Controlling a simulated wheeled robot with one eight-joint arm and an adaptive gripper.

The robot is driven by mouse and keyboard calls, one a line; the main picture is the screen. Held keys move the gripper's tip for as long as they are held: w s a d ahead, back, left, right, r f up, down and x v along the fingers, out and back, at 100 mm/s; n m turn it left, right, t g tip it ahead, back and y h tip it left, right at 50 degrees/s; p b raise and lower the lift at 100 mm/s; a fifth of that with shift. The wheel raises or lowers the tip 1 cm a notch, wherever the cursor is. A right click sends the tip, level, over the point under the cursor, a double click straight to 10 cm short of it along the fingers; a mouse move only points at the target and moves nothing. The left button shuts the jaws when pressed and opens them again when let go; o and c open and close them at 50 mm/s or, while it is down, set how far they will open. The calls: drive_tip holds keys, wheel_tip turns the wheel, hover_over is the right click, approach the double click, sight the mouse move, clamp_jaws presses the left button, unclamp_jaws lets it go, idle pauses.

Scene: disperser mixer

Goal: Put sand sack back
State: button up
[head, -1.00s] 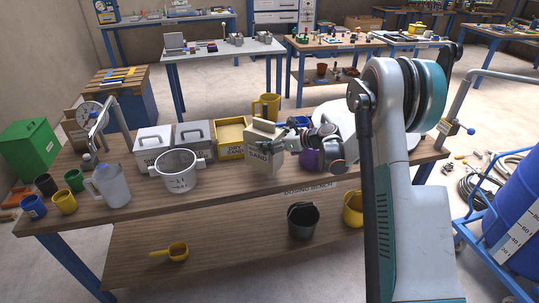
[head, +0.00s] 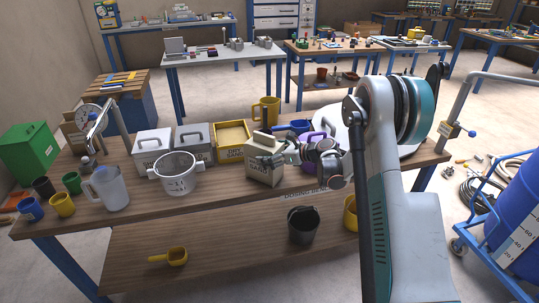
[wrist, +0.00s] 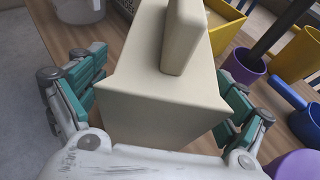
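The sand sack (head: 264,173), a pale beige block-like bag with a label on its front, is at the middle of the bench, near the front edge. Its base looks at or just above the wood; I cannot tell exactly. My gripper (head: 281,160) comes in from the right and is shut on the sack. The finger contact faces are partly hidden.
A yellow dry sand bin (head: 233,140) and grey lidded bins (head: 194,140) stand behind left. A white measuring pot (head: 177,177) is left of the sack. A purple container (head: 318,140), blue scoop (head: 297,126) and yellow jug (head: 266,110) are close behind and right. Bare wood (head: 225,190) lies left of the sack.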

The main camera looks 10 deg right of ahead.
idle(0.3)
drive_tip(key=shift+d+r, duration=0.1)
drive_tip(key=shift+r, duration=0.1)
drive_tip(key=p+v, duration=0.3)
drive_tip(key=v, duration=0.8)
drive_tip(key=shift+s+d, duration=0.25)
drive_tip(key=shift+s, duration=0.05)
drive_tip(key=shift+r, duration=0.1)
